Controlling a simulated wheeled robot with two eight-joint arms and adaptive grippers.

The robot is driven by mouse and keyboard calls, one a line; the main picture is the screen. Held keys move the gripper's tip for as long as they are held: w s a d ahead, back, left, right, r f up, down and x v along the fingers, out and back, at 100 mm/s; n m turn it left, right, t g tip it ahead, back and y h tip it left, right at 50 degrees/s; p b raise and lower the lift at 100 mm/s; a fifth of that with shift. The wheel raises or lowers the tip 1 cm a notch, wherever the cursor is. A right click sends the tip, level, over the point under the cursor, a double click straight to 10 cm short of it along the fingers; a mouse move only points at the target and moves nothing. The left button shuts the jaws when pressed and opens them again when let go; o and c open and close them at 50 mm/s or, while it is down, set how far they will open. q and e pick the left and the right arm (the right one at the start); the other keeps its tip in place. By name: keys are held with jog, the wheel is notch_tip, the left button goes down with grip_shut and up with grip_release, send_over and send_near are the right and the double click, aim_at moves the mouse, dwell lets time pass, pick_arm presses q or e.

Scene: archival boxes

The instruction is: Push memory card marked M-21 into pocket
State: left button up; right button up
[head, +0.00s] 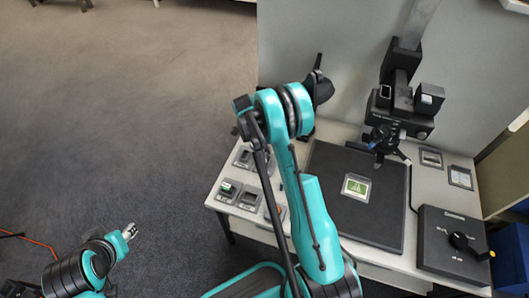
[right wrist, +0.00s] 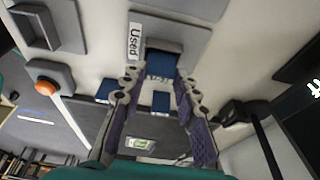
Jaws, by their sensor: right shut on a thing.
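My right gripper (right wrist: 157,80) shows in the right wrist view, its purple-padded fingers on either side of a small dark blue card (right wrist: 163,62). It is shut on this card, in front of a grey holder labelled "Used" (right wrist: 190,35). The print on the card is too small to read, so I cannot confirm M-21. Whether the card touches or enters a pocket is not clear. In the head view my right arm hides part of the bench. At the lower left, the end of my left arm (head: 130,231) is away from the bench, its jaw opening unclear.
A black mat (head: 325,165) carries a green-and-white card (head: 356,187). Small grey trays (head: 250,200) line the bench's left side. A copy stand (head: 400,95) rises behind the mat. A dark box (head: 445,225) with a lever stands at right. Open floor lies left.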

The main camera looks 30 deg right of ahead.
jog(key=shift+f, duration=0.2)
jog(key=o, duration=1.1)
jog(key=shift+r, duration=0.15)
jog(key=shift+r+p, duration=1.6)
jog(key=shift+r, duration=1.3)
